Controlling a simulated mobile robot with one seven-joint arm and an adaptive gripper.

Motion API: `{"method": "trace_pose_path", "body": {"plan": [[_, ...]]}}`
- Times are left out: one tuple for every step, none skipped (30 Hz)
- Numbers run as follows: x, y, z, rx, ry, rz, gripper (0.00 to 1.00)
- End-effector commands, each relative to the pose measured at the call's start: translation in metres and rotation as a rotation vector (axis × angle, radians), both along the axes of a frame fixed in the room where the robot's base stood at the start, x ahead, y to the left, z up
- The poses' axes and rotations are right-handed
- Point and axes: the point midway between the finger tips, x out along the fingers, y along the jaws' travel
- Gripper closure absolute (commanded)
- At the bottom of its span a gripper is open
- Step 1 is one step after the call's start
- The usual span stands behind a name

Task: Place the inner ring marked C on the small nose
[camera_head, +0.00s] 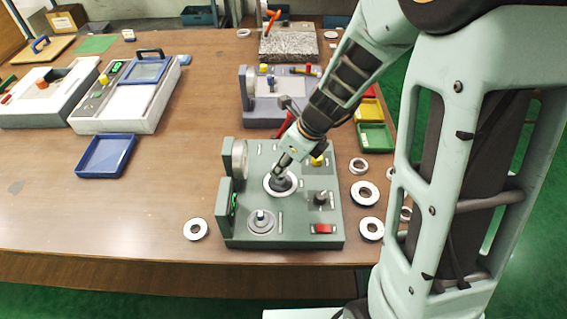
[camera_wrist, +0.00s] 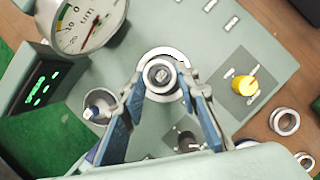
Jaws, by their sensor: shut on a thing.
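My gripper (camera_head: 283,176) points down over a green-grey test fixture (camera_head: 285,240), and its fingers are closed in on a metal ring (camera_wrist: 150,74). The ring sits around or just above a central nose (camera_wrist: 162,74); I cannot tell if it is seated. A wider pale ring or collar (camera_head: 270,189) surrounds that spot, also visible in the wrist view (camera_wrist: 167,54). No letter C is readable. A second nose (camera_head: 261,216) on a round base stands nearer the front left; the wrist view shows it left of the fingers (camera_wrist: 96,109).
The fixture carries a dial (camera_head: 239,160), a green display (camera_wrist: 42,88), a yellow knob (camera_wrist: 245,86), a black knob (camera_head: 320,198) and a red switch (camera_head: 323,229). Loose rings lie left (camera_head: 196,229) and right (camera_head: 371,229) of it. A blue tray (camera_head: 106,155) is at left.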

Motion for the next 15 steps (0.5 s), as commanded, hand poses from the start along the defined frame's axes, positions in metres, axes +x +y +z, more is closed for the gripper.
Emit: {"method": "trace_pose_path", "body": {"plan": [[0.0,0.0,0.0,0.0,0.0,0.0,0.96],[0.0,0.0,-0.001,0.0,0.0,0.0,0.96],[0.0,0.0,-0.001,0.0,0.0,0.0,0.96],[0.0,0.0,-0.002,0.0,0.0,0.0,0.96],[0.0,0.0,-0.003,0.0,0.0,0.0,0.96],[0.0,0.0,-0.004,0.0,0.0,0.0,0.96],[0.0,0.0,-0.005,0.0,0.0,0.0,0.96],[0.0,0.0,-0.006,0.0,0.0,0.0,0.96],[0.0,0.0,-0.007,0.0,0.0,0.0,0.96],[0.0,0.0,-0.008,0.0,0.0,0.0,0.96],[0.0,0.0,-0.009,0.0,0.0,0.0,0.96],[0.0,0.0,-0.01,0.0,0.0,0.0,0.96],[0.0,0.0,-0.011,0.0,0.0,0.0,0.96],[0.0,0.0,-0.012,0.0,0.0,0.0,0.96],[0.0,0.0,-0.013,0.0,0.0,0.0,0.96]]}}
